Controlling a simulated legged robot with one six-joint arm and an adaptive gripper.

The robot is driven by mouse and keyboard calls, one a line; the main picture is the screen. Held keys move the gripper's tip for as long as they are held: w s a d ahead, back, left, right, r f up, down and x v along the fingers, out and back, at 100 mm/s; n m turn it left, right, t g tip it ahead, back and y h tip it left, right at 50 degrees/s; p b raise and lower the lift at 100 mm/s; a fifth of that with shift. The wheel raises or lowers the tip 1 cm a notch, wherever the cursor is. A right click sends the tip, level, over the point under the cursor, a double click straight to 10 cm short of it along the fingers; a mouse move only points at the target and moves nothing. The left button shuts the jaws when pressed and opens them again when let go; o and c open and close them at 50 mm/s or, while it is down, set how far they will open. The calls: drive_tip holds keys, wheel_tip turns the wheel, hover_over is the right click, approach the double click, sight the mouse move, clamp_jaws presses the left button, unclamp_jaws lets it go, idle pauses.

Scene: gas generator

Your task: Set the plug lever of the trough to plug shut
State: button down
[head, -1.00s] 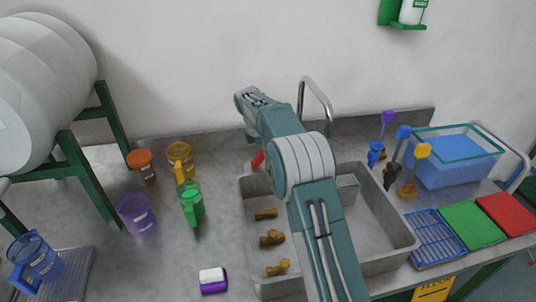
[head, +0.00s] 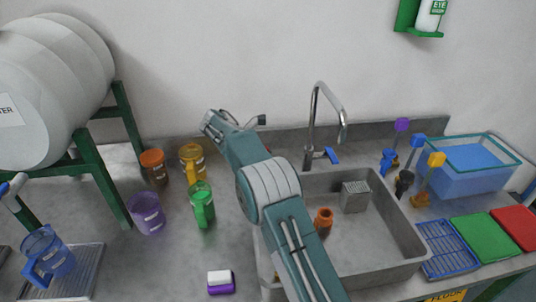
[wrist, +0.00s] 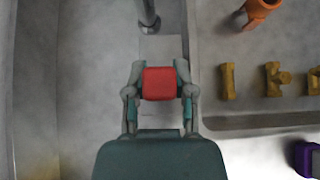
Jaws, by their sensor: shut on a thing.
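The trough is a grey metal sink (head: 375,262) set in the counter; its rim also shows at the right in the wrist view (wrist: 255,122). A red block-shaped handle (wrist: 160,84), which looks like the plug lever, sits between the fingers of my gripper (wrist: 160,76). The fingers are closed on its two sides. The plug and the lever's set position cannot be made out.
A chrome tap (head: 313,125) with a blue handle (head: 331,155) stands behind the sink. An orange fitting (head: 323,221) and brass fittings (wrist: 272,78) lie in the sink.

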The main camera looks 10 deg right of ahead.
drive_tip(key=shift+w+a, duration=0.1)
idle(0.3)
drive_tip(key=shift+c, duration=2.2)
unclamp_jaws()
drive_tip(key=shift+w, duration=0.1)
drive_tip(key=shift+a, duration=0.1)
drive_tip(key=v, duration=0.7)
drive_tip(key=shift+a, duration=0.3)
drive_tip(key=shift+r, duration=0.1)
